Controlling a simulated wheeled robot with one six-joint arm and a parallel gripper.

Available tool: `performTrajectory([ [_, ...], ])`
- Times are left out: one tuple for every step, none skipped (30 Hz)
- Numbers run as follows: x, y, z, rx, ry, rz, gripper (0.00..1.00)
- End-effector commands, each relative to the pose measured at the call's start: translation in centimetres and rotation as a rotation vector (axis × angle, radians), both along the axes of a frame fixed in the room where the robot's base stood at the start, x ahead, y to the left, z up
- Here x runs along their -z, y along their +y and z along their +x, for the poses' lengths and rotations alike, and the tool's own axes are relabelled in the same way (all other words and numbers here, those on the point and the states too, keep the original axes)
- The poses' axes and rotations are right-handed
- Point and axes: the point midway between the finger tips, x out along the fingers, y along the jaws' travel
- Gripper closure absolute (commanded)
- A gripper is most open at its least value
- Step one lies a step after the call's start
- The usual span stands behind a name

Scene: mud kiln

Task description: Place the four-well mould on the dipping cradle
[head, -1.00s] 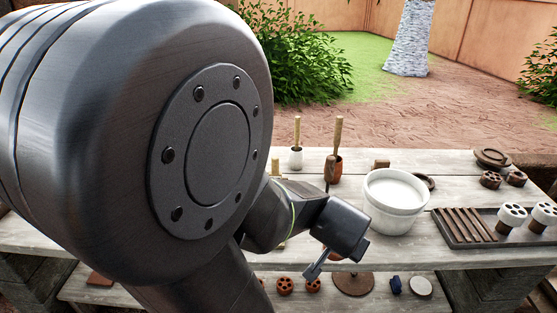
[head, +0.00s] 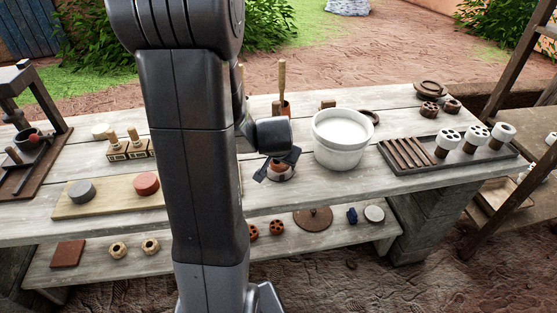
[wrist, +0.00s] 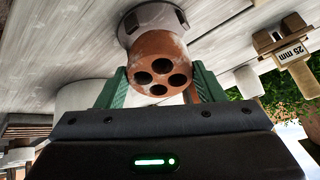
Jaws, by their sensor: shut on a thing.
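The four-well mould (wrist: 160,68) is a terracotta cylinder with four dark holes facing the wrist camera. My gripper (wrist: 160,85) is shut on it, one green finger on each side. The dipping cradle (wrist: 150,17) seems to be the grey round piece with a notched rim directly beyond the mould. The mould overlaps it, and I cannot tell whether the two touch. In the head view my gripper (head: 280,165) is low over the table, left of the white bucket, with the mould (head: 281,172) between its dark fingers. The cradle is largely hidden there.
The white bucket (head: 341,140) of pale liquid stands close on the right. Beyond it is a dark tray (head: 428,164) with slats and white-dipped moulds. A brown pot (head: 286,108) with a wooden handle stands behind. A pale board (head: 110,203) lies left.

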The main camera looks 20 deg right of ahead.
Motion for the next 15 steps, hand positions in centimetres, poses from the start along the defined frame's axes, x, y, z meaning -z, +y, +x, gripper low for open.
performTrajectory([
  [1.4, 0.0, 0.2, -0.003, 0.004, 0.0, 0.67],
  [2.1, -0.1, 0.4, -0.002, 0.004, 0.001, 0.67],
  [0.9, -0.1, 0.7, -0.003, 0.028, 0.006, 0.67],
  [0.7, -0.1, 0.8, -0.004, 0.053, 0.013, 0.67],
  [0.6, -0.2, 0.9, -0.003, 0.077, 0.018, 0.67],
  [0.6, -0.2, 1.0, -0.002, 0.111, 0.026, 0.67],
  [0.5, -0.2, 1.1, -0.003, 0.134, 0.032, 0.67],
  [0.5, -0.2, 1.2, -0.003, 0.16, 0.038, 0.67],
  [0.5, -0.3, 1.3, -0.002, 0.192, 0.046, 0.67],
  [0.5, -0.3, 1.4, -0.002, 0.217, 0.052, 0.67],
  [0.4, -0.3, 1.5, -0.002, 0.242, 0.057, 0.67],
  [0.5, -0.4, 1.6, -0.002, 0.274, 0.065, 0.67],
  [0.5, -0.4, 1.7, -0.002, 0.295, 0.07, 0.67],
  [0.5, -0.4, 1.7, -0.002, 0.316, 0.076, 0.67],
  [0.5, -0.4, 1.8, -0.002, 0.34, 0.081, 0.67],
])
